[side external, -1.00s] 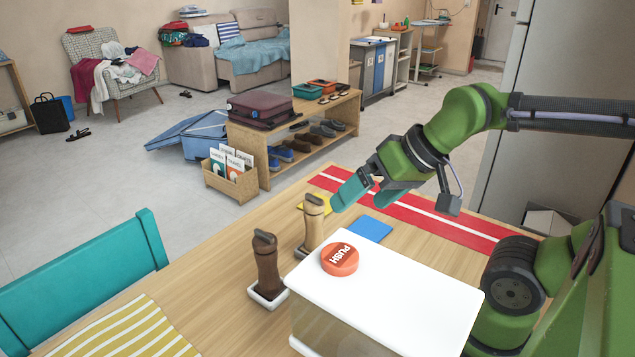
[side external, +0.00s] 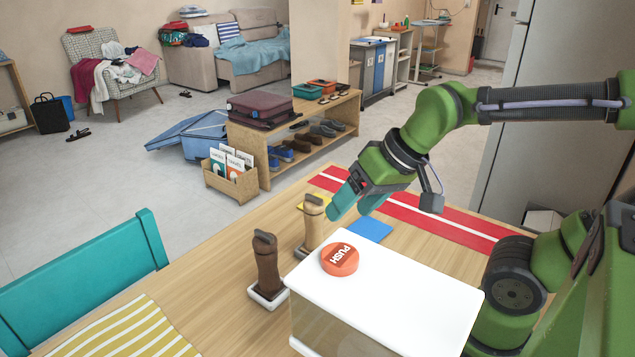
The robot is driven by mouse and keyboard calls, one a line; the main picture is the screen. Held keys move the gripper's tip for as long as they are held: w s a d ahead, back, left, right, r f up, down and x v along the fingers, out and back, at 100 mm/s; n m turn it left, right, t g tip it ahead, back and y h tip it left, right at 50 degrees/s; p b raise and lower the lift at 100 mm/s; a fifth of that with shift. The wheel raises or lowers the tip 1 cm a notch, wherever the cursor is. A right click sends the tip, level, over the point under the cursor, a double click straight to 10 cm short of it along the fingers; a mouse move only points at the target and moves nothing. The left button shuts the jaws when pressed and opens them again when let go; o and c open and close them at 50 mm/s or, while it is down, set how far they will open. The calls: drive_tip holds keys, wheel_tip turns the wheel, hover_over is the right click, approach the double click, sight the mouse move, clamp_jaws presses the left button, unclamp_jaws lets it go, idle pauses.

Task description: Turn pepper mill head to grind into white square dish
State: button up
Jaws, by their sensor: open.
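Two mills stand on the wooden table in the side view. The dark brown mill (side external: 266,262) is upright in a white square dish (side external: 267,294). Each mill has a grey-brown handle-like head on top. My gripper (side external: 347,212), with teal fingers, is open and empty. It hangs just right of the light mill, about level with its upper part, apart from it as far as I can tell.
A white box (side external: 400,290) with a red PUSH button (side external: 339,259) stands in front of my gripper. A blue square (side external: 370,229), a yellow square (side external: 315,204) and a red-white striped runner (side external: 430,217) lie on the table. A yellow striped cloth (side external: 120,332) and teal chair (side external: 85,285) are at left.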

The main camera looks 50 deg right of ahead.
sight(264, 233)
drive_tip(key=w+a+f+n+g, duration=0.1)
drive_tip(key=w+a+n, duration=0.1)
drive_tip(key=w+n, duration=0.2)
drive_tip(key=w+a+f+n+g+h, duration=0.1)
drive_tip(key=w+a+f+n+g, duration=0.1)
drive_tip(key=w+n, duration=0.2)
drive_tip(key=w+a+f+n+g, duration=0.2)
drive_tip(key=w+n, duration=0.3)
drive_tip(key=n, duration=0.2)
drive_tip(key=shift+w+a+f+h, duration=0.1)
drive_tip(key=shift+a+f+h, duration=0.05)
drive_tip(key=shift+a+h, duration=0.15)
drive_tip(key=w+n, duration=0.1)
drive_tip(key=n, duration=0.1)
drive_tip(key=w+n, duration=0.1)
drive_tip(key=n, duration=0.1)
drive_tip(key=shift+a+r+g, duration=0.15)
drive_tip(key=shift+r+g, duration=0.05)
drive_tip(key=shift+g, duration=0.2)
drive_tip(key=shift+r+n+h, duration=0.3)
drive_tip(key=shift+r+n, duration=0.05)
drive_tip(key=shift+n, duration=0.45)
drive_tip(key=shift+s+n, duration=0.15)
drive_tip(key=shift+n, duration=0.35)
drive_tip(key=shift+f, duration=3.5)
